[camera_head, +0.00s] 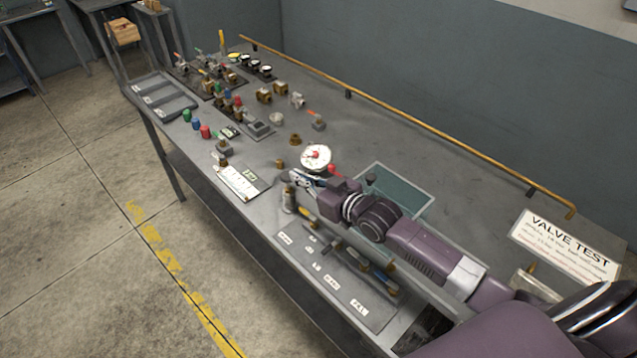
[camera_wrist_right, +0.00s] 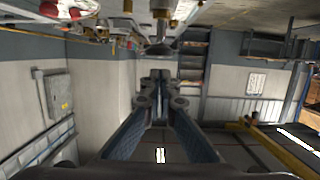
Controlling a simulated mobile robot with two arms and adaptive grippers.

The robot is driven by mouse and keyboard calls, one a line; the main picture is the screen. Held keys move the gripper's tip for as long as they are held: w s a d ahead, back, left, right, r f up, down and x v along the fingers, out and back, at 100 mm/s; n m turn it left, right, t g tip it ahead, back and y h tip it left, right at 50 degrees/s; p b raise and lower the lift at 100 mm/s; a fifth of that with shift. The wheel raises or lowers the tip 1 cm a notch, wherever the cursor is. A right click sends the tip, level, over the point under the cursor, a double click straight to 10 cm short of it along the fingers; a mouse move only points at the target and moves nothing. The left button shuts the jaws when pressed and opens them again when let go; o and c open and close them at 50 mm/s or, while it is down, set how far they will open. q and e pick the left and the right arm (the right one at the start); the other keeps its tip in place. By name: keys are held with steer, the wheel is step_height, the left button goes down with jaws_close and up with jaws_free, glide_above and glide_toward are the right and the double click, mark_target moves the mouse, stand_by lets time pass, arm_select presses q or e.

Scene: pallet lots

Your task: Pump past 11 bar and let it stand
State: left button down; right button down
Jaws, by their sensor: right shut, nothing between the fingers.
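A round white pressure gauge (camera_head: 316,157) with a red mark at its centre stands on the bench; its reading is too small to tell. A teal, clear-walled tank (camera_head: 412,203) sits behind my right forearm. My right gripper (camera_head: 297,180) is shut and empty, just in front of the gauge and above a small metal cylinder (camera_head: 289,201) near the bench's front edge. The right wrist view, which looks upside down, shows the closed fingers (camera_wrist_right: 157,82) with nothing between them. A pump handle cannot be made out clearly; my arm covers part of this area. My left gripper is out of view.
A labelled tool board (camera_head: 372,311) lies along the front edge. A white card (camera_head: 238,183) lies left of the gauge. Several valves and fittings (camera_head: 265,96) crowd the bench's far left.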

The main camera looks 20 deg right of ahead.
steer(key=b+v, duration=0.1)
steer(key=v, duration=0.6)
steer(key=shift+r, duration=0.1)
stand_by(0.5)
step_height(320, 180, up, 4)
steer(key=b, duration=0.7)
steer(key=shift+w+a+f, duration=0.1)
steer(key=shift+w+f, duration=0.1)
